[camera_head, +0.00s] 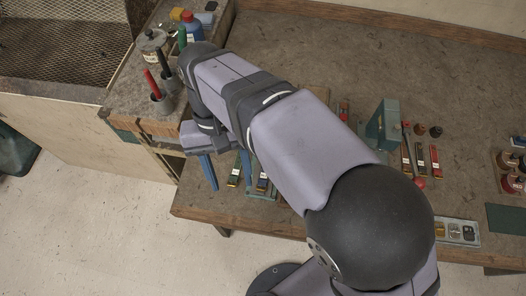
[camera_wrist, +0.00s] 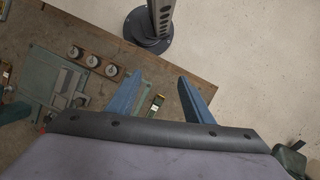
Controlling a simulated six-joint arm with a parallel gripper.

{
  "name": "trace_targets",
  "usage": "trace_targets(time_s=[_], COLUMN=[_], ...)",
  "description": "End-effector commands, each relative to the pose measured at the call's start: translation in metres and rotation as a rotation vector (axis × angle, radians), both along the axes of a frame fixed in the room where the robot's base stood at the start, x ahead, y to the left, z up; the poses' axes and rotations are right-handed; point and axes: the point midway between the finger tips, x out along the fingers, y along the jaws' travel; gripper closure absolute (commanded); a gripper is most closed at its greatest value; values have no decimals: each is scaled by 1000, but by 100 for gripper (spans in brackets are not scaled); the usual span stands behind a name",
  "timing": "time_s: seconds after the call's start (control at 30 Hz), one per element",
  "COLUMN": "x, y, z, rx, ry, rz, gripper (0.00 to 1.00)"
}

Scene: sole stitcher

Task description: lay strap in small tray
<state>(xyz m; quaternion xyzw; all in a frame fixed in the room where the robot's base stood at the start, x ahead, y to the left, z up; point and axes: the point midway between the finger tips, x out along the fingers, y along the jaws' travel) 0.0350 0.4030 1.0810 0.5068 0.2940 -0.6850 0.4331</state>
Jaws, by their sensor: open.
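My gripper (camera_head: 231,188) points down at the table's left front edge, its two blue fingers apart and nothing held between them. In the wrist view the fingers (camera_wrist: 160,77) are also spread. A short dark strip with a yellowish end (camera_wrist: 157,103) lies on the table between them in that picture; I cannot tell whether it is the strap. Similar strips (camera_head: 262,181) lie by my gripper in the head view. A small compartmented tray (camera_head: 475,240) with small parts in it sits at the table's front right. My arm hides the middle of the table.
A teal box (camera_head: 382,125) stands right of my arm, beside red and dark strips (camera_head: 435,158). Several jars (camera_head: 506,183) are at the far right. Bottles and a red-handled tool (camera_head: 152,82) stand on the left bench. Three round pieces sit in a wooden rack (camera_wrist: 92,61).

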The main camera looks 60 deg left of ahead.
Motion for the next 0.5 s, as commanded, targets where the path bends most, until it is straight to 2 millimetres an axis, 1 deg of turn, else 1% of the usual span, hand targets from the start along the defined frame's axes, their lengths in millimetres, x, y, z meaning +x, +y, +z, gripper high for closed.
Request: trace_targets(time_s=[0.03, 0.1, 0.17, 0.2, 0.27, 0.37, 0.4, 0.47, 0.5], x=[-1, 5, 16, 25, 40, 67, 77, 86, 90], y=[-17, -35, -48, -56, -65, -76, -78, -80, -80], z=[5, 1, -5, -10, -19, -39, -47, -59, -66], rx=[-16, -19, -12, -6, 6, 8, 3, -7, -18], ry=[-41, -106, -160, -190, -228, -259, -258, -247, -234], rz=[47, 120, 220, 311, 475, 818, 960, 1170, 1309], gripper=[53, 53, 53, 53, 53, 53, 53, 53, 53])
